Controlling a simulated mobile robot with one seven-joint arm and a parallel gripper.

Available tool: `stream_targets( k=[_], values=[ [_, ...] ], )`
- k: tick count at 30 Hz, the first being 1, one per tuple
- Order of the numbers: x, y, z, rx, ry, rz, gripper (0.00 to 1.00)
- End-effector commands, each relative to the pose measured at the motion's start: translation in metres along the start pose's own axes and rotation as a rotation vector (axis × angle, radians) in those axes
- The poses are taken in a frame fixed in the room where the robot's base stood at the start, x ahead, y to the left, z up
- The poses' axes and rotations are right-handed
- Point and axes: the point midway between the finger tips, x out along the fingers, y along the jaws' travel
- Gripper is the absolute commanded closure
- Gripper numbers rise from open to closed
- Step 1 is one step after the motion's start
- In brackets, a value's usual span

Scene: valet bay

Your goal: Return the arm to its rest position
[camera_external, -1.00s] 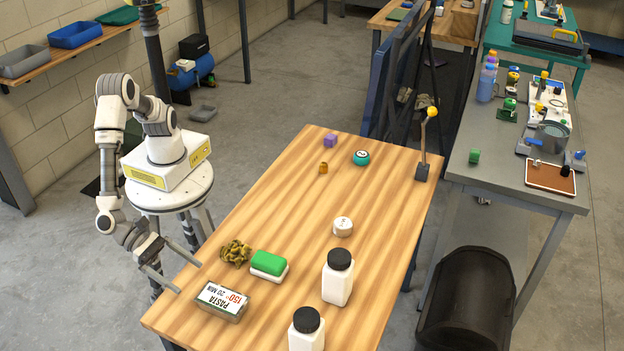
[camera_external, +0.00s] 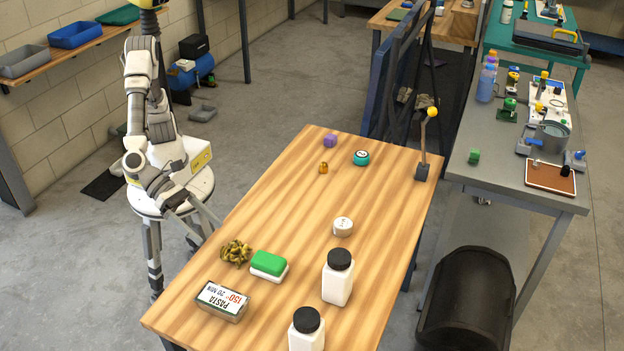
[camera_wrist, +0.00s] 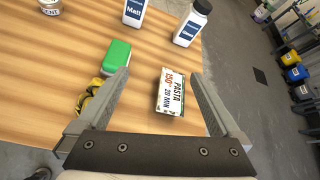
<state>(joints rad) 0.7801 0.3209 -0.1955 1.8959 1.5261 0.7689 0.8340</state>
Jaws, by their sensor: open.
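My gripper (camera_external: 206,230) is at the left edge of the wooden table (camera_external: 290,210), with my arm folded down beside my base. In the wrist view its two fingers (camera_wrist: 160,76) are spread wide with nothing held between them. The green-topped block (camera_external: 268,265) and a yellow-and-black crumpled item (camera_external: 236,252) lie on the table near the gripper.
Two white bottles with black caps (camera_external: 338,277) (camera_external: 307,329) stand at the table's near right.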

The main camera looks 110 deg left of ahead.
Motion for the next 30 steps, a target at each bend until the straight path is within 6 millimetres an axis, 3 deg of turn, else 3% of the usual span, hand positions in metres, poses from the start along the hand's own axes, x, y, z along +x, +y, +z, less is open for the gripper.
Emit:
stream_targets(
  k=[1, 6, 14, 17, 21, 27, 30],
  values=[
    [-0.007, 0.009, 0.017, -0.037, -0.004, -0.017, 0.00],
    [-0.042, 0.030, 0.064, -0.118, -0.021, -0.086, 0.00],
    [-0.106, 0.067, 0.114, -0.209, -0.106, -0.167, 0.00],
    [-0.125, 0.115, 0.135, -0.419, -0.135, -0.092, 0.00],
    [-0.142, 0.205, 0.143, -0.911, -0.155, 0.102, 0.00],
    [-0.179, 0.308, 0.116, -1.634, -0.207, 0.368, 0.00],
    [-0.202, 0.340, 0.092, -1.987, -0.231, 0.490, 0.00]
  ],
)
